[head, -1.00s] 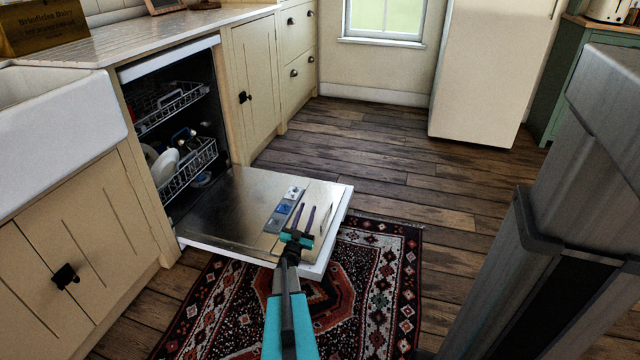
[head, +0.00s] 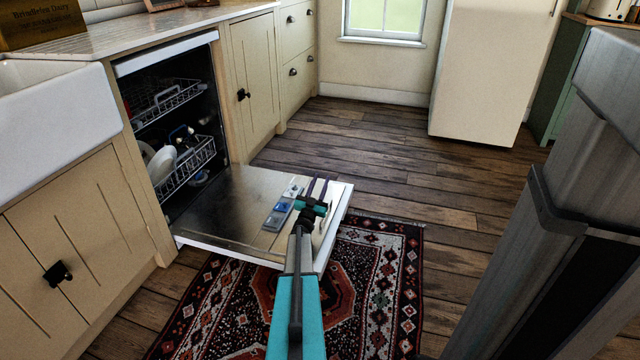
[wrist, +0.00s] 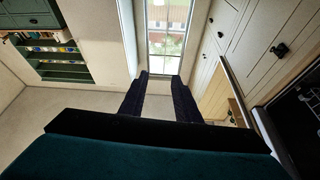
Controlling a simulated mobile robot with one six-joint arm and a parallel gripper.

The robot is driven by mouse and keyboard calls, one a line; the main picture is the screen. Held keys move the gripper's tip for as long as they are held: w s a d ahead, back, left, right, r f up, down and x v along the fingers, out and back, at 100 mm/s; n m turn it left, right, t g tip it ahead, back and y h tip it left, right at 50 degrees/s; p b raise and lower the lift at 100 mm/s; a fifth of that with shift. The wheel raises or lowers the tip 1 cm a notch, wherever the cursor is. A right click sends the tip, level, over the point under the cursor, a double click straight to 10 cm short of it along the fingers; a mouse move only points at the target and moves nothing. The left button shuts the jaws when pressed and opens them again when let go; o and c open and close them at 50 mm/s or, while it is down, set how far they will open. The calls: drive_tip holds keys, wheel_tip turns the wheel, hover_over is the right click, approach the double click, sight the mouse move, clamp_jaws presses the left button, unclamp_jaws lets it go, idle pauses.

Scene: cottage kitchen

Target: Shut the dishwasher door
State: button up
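The dishwasher (head: 170,58) is built in under the counter at the left of the head view. Its door (head: 225,215) is folded right down, nearly level, its inner face upward. My gripper (head: 318,188) appears over the door's outer right end; whether it touches the door I cannot tell. In the wrist view my gripper's two dark fingers (wrist: 158,98) stand apart with a gap and nothing between them. The dishwasher's dark opening shows at the right edge of that view.
The lower rack (head: 190,165) holds white dishes and sits inside the dishwasher; the upper rack (head: 168,102) is above it. A patterned rug (head: 385,270) lies under and beside the door. Wooden floor beyond the door is clear. A fridge (head: 485,70) stands at the back.

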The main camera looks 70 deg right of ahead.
drive_tip(key=shift+d+r, duration=0.2)
drive_tip(key=shift+d, duration=0.3)
clamp_jaws()
idle(1.2)
unclamp_jaws()
drive_tip(key=shift+a, duration=0.15)
